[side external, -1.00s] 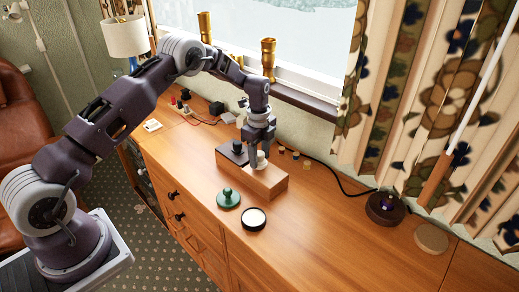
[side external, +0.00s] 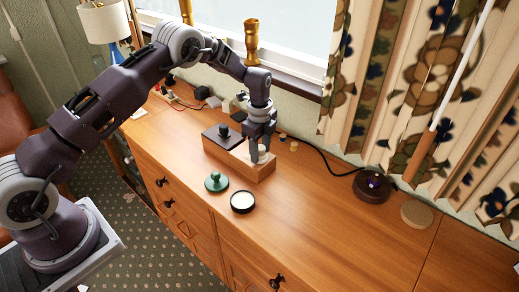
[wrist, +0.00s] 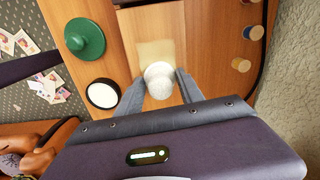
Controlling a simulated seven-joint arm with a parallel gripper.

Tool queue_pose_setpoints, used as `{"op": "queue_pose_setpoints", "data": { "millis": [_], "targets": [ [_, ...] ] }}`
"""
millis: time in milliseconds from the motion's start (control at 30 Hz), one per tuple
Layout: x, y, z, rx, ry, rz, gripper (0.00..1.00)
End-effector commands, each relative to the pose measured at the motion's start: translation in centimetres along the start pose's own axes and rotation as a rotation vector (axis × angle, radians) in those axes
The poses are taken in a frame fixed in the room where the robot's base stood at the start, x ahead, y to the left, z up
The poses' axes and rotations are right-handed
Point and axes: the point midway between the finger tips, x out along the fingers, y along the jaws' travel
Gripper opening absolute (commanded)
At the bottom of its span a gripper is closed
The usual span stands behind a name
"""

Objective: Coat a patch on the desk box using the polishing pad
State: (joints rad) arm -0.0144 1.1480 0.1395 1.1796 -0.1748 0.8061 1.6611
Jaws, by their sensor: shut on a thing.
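The desk box (side external: 236,161) is a low wooden block on the cabinet top. My gripper (side external: 261,152) is over its right part, fingers pointing down. It is shut on the white round polishing pad (side external: 263,157), which also shows between the fingers in the wrist view (wrist: 158,78). The pad is at the box top; its underside is hidden, so contact is unclear. In the wrist view a paler patch (wrist: 154,51) shows on the box top (wrist: 146,22) beside the pad.
A dark plate with a black knob (side external: 221,136) is at the box's left end. A green knobbed disc (side external: 216,182) and a black-rimmed white dish (side external: 243,202) stand in front. Several small pegs (wrist: 241,65) lie behind. A dark round device (side external: 371,187) and tan disc (side external: 417,213) stand right.

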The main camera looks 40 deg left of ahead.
Motion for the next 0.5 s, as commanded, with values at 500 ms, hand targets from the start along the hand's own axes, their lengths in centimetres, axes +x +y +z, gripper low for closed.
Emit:
{"op": "queue_pose_setpoints", "data": {
  "millis": [500],
  "targets": [
    [0.0, -0.5, 4.7, 0.000, 0.001, 0.001, 0.12]
  ]
}}
